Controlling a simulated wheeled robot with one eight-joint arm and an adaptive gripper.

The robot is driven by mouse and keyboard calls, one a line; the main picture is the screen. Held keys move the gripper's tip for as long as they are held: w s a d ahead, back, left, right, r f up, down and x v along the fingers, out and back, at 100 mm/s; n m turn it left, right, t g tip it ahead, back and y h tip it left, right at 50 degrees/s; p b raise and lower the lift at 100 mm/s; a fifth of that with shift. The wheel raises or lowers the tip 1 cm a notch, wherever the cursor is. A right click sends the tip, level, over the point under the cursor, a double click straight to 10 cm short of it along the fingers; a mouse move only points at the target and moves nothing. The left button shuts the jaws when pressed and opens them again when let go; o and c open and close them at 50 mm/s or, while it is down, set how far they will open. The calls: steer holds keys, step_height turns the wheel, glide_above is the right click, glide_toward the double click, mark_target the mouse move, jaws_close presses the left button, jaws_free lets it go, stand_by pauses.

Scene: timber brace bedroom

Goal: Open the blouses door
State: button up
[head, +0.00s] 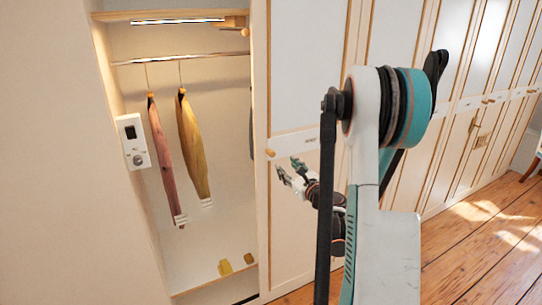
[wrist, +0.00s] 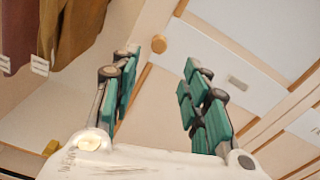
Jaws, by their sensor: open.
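A white wardrobe door with wood trim (head: 294,75) stands right of an open compartment. Its label (head: 309,139) is too small to read, so I cannot tell whether this is the blouses door. A round wooden knob (head: 270,153) sits near its left edge, level with the label. The wrist view also shows the knob (wrist: 159,44) and the label (wrist: 238,83). My gripper (head: 288,168) is open and empty, just below and right of the knob in the head view. In the wrist view, the knob appears between the teal fingertips (wrist: 161,60), beyond them; I see no contact.
The open compartment (head: 222,130) holds a pink garment (head: 165,150) and a mustard garment (head: 192,148) on a rail. A white control panel (head: 133,141) is on its left wall. More doors run right, above a clear wooden floor (head: 470,245).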

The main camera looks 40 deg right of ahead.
mark_target(273, 155)
steer(key=b+x, duration=0.2)
steer(key=x, duration=1)
steer(key=shift+w, duration=0.35)
jaws_close()
